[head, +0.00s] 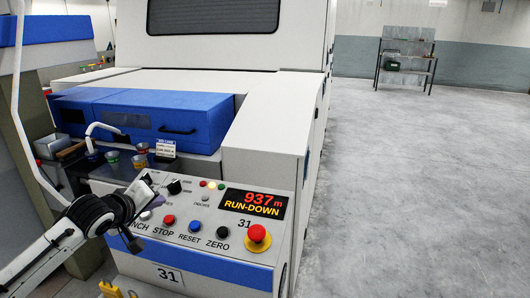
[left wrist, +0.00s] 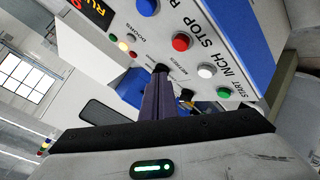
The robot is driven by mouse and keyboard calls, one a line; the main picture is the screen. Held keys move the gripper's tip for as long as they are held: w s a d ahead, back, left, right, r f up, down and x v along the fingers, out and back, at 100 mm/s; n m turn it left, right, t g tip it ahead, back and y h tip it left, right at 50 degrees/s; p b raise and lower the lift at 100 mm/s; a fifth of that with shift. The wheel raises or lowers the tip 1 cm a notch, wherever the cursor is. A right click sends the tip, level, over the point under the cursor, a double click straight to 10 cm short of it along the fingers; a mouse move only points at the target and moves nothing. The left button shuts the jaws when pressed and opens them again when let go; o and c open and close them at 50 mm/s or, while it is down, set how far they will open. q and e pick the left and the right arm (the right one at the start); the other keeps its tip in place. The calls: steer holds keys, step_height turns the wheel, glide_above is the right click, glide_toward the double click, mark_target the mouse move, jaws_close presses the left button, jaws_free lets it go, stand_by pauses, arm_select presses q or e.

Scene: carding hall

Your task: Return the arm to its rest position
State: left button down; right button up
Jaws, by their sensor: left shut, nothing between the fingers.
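My left gripper (head: 152,203) is in front of the left part of the control panel (head: 205,240), with its arm coming in from the lower left. In the left wrist view its two dark fingers (left wrist: 158,98) are together with nothing between them, pointing at the panel face. I cannot tell whether the tips touch the panel. The gripper hides the panel's left end in the head view. The green start button (left wrist: 224,93), white inch button (left wrist: 205,71) and red stop button (left wrist: 181,42) show in the wrist view. My right gripper is in neither view.
The display (head: 256,203) reads 937 m, RUN-DOWN. A red emergency stop (head: 257,234) sits below it. A black selector knob (head: 174,187) is just beyond my gripper. A blue cover (head: 150,118) is behind the panel. Open floor (head: 420,190) lies to the right.

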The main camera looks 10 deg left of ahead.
arm_select(q)
steer(key=s+d+f+m, duration=0.1)
steer(key=s+d+f, duration=0.1)
steer(key=f, duration=0.1)
steer(key=s+d+f+m+g, duration=0.1)
steer(key=s+d+f, duration=0.1)
steer(key=d+f, duration=0.1)
steer(key=s+d+f+m+g+h, duration=0.1)
steer(key=s+d+f, duration=0.1)
steer(key=d, duration=0.1)
steer(key=shift+s+f, duration=0.15)
steer(key=shift+f, duration=0.25)
steer(key=s+d+f+m+g, duration=0.2)
steer(key=s+d+f+m, duration=0.3)
steer(key=s, duration=0.4)
steer(key=s+d+f+m+g, duration=0.2)
steer(key=s+d, duration=0.1)
steer(key=s, duration=0.9)
steer(key=s+d+f+m+g, duration=0.2)
steer(key=s+f, duration=0.1)
steer(key=s, duration=0.8)
steer(key=w+d+f+t+h, duration=0.1)
steer(key=w+d+f+t, duration=0.1)
steer(key=f, duration=0.4)
steer(key=w+d+f+t+h, duration=0.1)
steer(key=d+f+t, duration=0.1)
steer(key=f, duration=0.4)
steer(key=shift+w+d+f+m+t, duration=0.2)
steer(key=shift+w+d+m+t, duration=0.15)
steer(key=shift+d, duration=0.25)
